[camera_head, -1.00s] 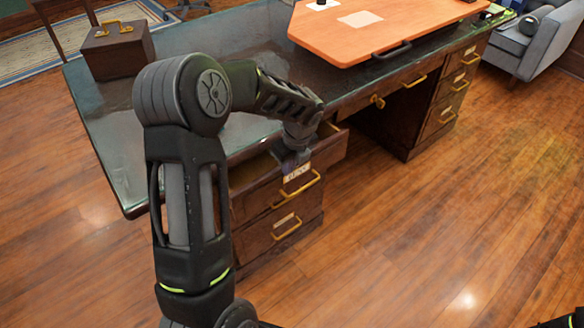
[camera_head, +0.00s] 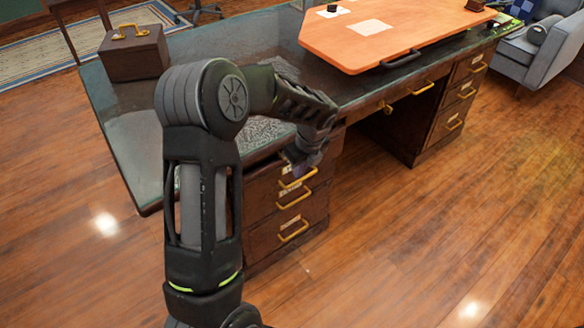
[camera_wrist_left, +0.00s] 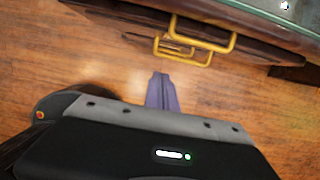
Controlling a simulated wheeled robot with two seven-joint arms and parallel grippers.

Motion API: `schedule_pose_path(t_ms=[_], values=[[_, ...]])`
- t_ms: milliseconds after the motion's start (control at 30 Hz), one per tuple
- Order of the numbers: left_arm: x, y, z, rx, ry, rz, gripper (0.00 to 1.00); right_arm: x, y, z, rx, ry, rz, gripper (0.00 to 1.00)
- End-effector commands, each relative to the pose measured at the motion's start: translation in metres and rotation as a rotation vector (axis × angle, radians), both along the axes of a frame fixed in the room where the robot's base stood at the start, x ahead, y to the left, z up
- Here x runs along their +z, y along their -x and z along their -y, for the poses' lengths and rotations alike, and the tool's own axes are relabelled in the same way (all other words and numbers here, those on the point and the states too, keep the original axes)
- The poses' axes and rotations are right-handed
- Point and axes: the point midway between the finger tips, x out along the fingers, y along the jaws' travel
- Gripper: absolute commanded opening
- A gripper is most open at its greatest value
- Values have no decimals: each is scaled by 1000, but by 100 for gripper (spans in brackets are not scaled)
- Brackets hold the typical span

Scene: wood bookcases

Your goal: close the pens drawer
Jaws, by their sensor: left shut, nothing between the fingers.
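The dark wood desk has a left pedestal with stacked drawers. The top drawer (camera_head: 265,184), with a gold handle (camera_head: 298,179) and a pale label, looks flush or nearly flush with the drawers below. I cannot read its label, so I cannot tell if it is the pens drawer. My left gripper (camera_head: 298,164) is shut and empty, in front of this top drawer, and hides part of its front. In the left wrist view the shut fingers (camera_wrist_left: 162,92) point toward the gold handles (camera_wrist_left: 205,38); a gap of floor shows there. My right gripper is not in view.
Lower drawers with gold handles (camera_head: 293,230) sit below. The desk's glass top (camera_head: 140,115) overhangs the pedestal. An orange board (camera_head: 400,30) and a brown box (camera_head: 134,55) are on it. The wood floor (camera_head: 430,250) in front is clear.

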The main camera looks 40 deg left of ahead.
Motion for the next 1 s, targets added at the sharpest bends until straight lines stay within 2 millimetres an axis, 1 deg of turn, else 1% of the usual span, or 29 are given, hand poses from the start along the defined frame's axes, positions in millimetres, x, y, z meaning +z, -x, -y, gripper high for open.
schedule_pose_path(t_ms=[33, 200, 300, 400, 533, 767, 900, 967, 1000], values=[[16, -1, 1, 1, -2, 10, 0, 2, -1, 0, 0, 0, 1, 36], [52, 2, 10, 0, -2, 7, 0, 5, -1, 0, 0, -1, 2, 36], [69, 4, 14, 0, -1, 7, 0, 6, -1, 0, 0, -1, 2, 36], [80, 5, 17, 2, 0, 6, 0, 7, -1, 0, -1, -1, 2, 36], [85, 6, 19, 1, -1, 4, 0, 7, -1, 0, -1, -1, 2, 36], [85, 6, 19, 1, -1, 4, 0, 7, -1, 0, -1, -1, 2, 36], [80, 5, 18, 7, 1, 13, 10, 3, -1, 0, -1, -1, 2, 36], [72, 4, 15, 20, 5, 33, 15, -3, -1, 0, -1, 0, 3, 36], [64, 2, 13, 33, 9, 55, 18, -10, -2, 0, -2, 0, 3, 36]])
